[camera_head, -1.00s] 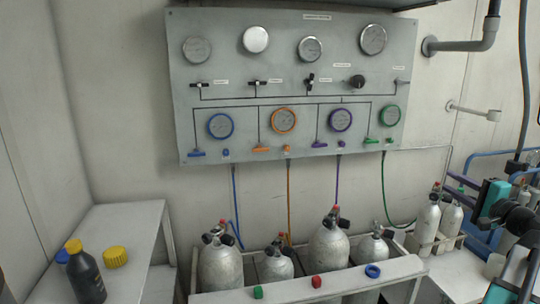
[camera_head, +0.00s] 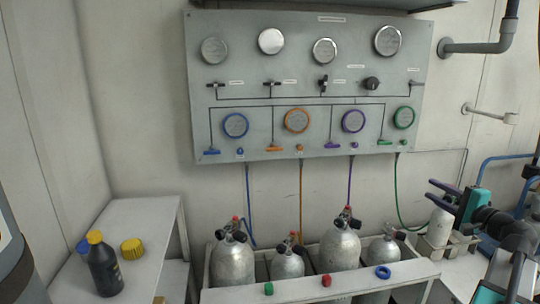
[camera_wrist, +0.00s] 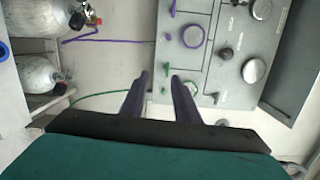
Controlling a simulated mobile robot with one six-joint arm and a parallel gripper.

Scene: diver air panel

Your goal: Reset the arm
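My gripper (camera_head: 430,190) shows at the right of the head view, in front of the wall to the right of the air panel (camera_head: 300,88). Its two dark fingers point left and stand apart. In the wrist view my gripper (camera_wrist: 160,78) is open, with nothing between the fingers. The panel, seen sideways, lies beyond the fingertips there. My teal and black arm (camera_head: 490,215) reaches in from the right edge and partly hides the small cylinders behind it.
Several grey cylinders (camera_head: 340,258) stand in a white rack (camera_head: 320,285) below the panel. A black bottle (camera_head: 104,270) and a yellow cap (camera_head: 132,246) are on the left bench (camera_head: 150,225). Coloured hoses hang from the panel. A grey pipe (camera_head: 480,47) juts out at upper right.

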